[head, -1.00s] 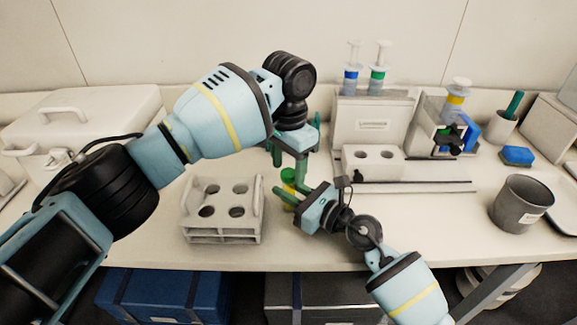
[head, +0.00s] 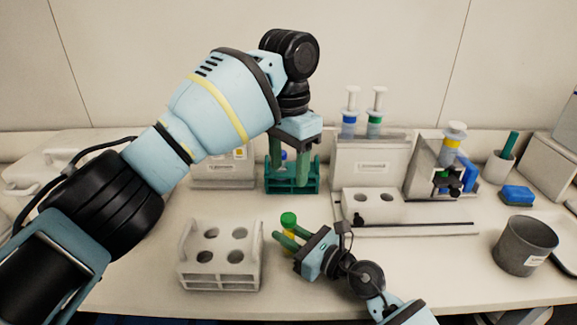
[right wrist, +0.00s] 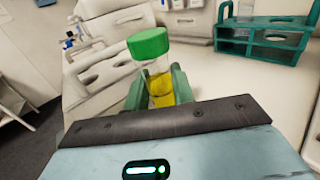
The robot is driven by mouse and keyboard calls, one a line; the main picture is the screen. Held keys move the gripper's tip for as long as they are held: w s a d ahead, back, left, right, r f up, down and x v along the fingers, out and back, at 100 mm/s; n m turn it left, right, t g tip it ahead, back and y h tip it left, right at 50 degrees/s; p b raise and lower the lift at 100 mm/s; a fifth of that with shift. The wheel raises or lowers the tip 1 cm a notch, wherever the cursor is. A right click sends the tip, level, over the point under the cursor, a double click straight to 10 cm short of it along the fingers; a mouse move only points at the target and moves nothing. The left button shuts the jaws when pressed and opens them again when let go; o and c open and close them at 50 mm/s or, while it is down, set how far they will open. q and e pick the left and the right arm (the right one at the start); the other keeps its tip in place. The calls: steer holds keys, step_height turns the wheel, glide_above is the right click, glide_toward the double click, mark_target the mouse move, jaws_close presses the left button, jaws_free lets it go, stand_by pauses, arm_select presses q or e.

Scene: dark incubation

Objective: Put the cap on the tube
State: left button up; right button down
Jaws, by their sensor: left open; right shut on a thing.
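The tube (right wrist: 158,88), clear with yellow liquid, stands roughly upright in my right gripper (head: 284,239), whose fingers are shut around it. It is held above the bench, just right of the white rack. The green cap (head: 288,219) sits on the tube's top; in the right wrist view the cap (right wrist: 148,43) covers the mouth and looks level with it. My left gripper (head: 289,178) is open and empty, above and behind the tube, apart from the cap. Its fingers point down in front of the green rack.
The white rack (head: 219,276) with several empty-looking holes stands left of the tube. A green rack (head: 309,184) is behind my left gripper. A white block with holes (head: 374,209) and a grey cup (head: 525,246) stand to the right. The front middle bench is clear.

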steer(key=c, duration=1.1)
jaws_free()
steer(key=v, duration=0.6)
steer(key=shift+s+d, duration=0.1)
steer(key=shift+d, duration=0.05)
steer(key=shift+v, duration=0.8)
